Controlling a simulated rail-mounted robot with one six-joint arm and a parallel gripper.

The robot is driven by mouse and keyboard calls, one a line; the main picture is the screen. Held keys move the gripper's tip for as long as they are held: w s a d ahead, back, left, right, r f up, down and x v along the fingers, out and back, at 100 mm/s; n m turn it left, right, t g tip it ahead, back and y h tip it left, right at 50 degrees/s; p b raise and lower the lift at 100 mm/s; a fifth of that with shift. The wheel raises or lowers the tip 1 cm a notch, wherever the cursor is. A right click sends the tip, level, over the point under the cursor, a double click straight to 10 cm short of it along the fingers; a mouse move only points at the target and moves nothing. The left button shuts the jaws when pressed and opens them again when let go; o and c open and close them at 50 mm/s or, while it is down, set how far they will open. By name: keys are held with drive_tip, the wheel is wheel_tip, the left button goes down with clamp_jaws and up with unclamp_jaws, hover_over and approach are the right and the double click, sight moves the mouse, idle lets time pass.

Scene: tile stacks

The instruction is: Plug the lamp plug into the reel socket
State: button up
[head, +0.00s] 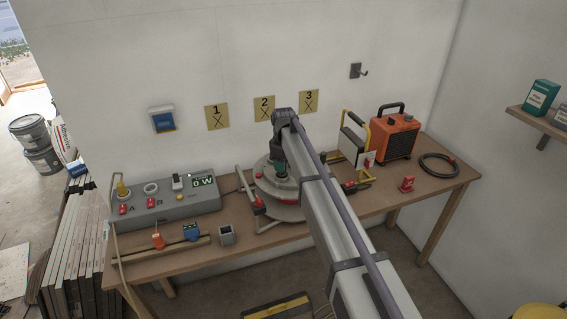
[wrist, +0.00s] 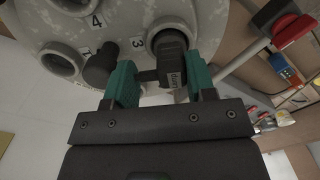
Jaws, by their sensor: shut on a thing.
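The cable reel (head: 292,212) stands on the workbench, mostly behind my arm in the head view. In the wrist view its grey round face (wrist: 130,22) shows several ringed sockets, with the numbers 3 and 4 readable. My gripper (wrist: 160,76) has its green fingers shut on a black plug (wrist: 172,57) with a small label. The plug overlaps the ringed socket (wrist: 156,33) beside number 3; how deep it sits cannot be told. The yellow-framed lamp (head: 346,142) stands right of the reel.
An orange heater (head: 398,137) and a coiled black cable (head: 438,166) are at the bench's right. A grey switch panel (head: 150,200) with a display reading 0 W is at the left.

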drive_tip(key=o, duration=1.1)
wheel_tip(320, 180, up, 6)
drive_tip(key=p, duration=0.6)
drive_tip(key=shift+r, duration=0.1)
